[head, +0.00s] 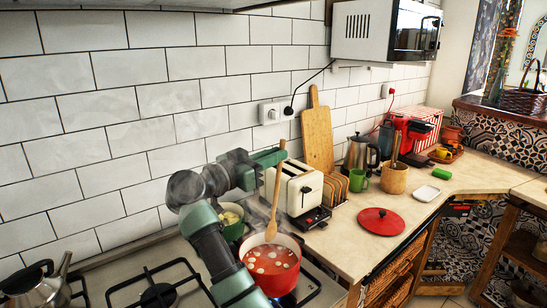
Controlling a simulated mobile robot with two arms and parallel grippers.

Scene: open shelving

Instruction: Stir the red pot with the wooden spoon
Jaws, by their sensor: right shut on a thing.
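The red pot (271,284) stands on the stove and holds red soup with pale round pieces; its inner wall is light. My right gripper (277,157) is shut on the wooden spoon (275,190) near its upper end, above and behind the pot. The spoon is nearly upright, and its lower end reaches down to the far side of the pot's opening. I cannot tell how deep it sits in the soup. My arm passes in front of the stove, to the left of the pot. My left gripper is not in view.
A green pot (236,231) with food stands just behind my arm. A toaster (299,188) stands close behind the red pot. A red lid (381,221) lies on the counter to the right, with clear counter around it. A kettle (36,287) stands at the left.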

